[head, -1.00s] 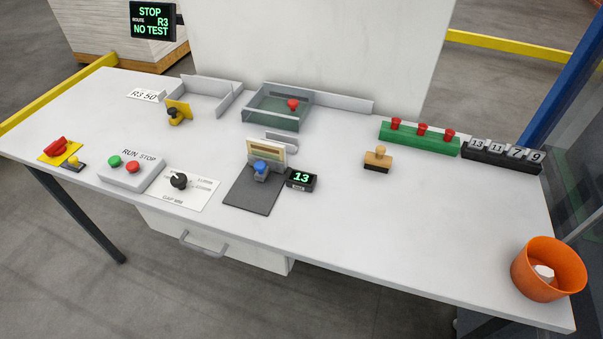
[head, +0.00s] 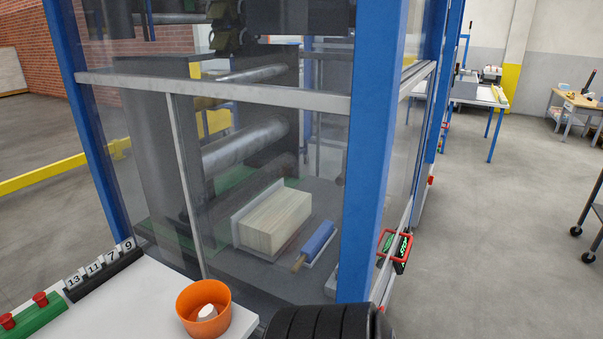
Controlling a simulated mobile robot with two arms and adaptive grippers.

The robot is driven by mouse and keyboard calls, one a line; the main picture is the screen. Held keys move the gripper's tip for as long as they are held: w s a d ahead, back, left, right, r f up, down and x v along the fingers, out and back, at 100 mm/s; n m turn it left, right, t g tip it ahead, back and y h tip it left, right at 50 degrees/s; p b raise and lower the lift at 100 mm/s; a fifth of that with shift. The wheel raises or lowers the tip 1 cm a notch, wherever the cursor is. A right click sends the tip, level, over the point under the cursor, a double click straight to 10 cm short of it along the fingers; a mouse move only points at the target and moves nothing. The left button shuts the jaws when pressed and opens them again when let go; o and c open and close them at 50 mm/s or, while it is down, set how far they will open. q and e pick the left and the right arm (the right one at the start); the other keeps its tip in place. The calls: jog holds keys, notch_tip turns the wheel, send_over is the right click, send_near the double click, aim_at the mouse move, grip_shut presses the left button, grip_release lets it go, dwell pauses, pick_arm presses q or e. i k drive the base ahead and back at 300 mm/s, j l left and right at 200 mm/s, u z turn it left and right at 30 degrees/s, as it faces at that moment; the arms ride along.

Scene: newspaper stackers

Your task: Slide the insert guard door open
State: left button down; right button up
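A blue-framed machine enclosure (head: 372,150) with clear panels fills the middle of the head view. Its front has clear panels split by a grey upright (head: 185,185) and a grey crossbar (head: 215,90). I cannot tell which panel is the insert guard door, or whether it is open or shut. A red-framed handle or box with a green display (head: 395,250) sits on the right side, beside the blue corner post. Behind the panels are metal rollers (head: 245,147), a pale stack (head: 275,222) and a blue roller with a wooden handle (head: 317,242). Neither gripper is in view.
The white table corner (head: 140,310) bears an orange bucket (head: 190,322), a black number rack (head: 105,273) and a green block with red knobs (head: 38,318). A dark ribbed rounded shape is at the bottom centre. Open grey floor (head: 490,220) lies right of the enclosure.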

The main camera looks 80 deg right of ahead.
aim_at(415, 96)
jog(key=z, duration=3.2)
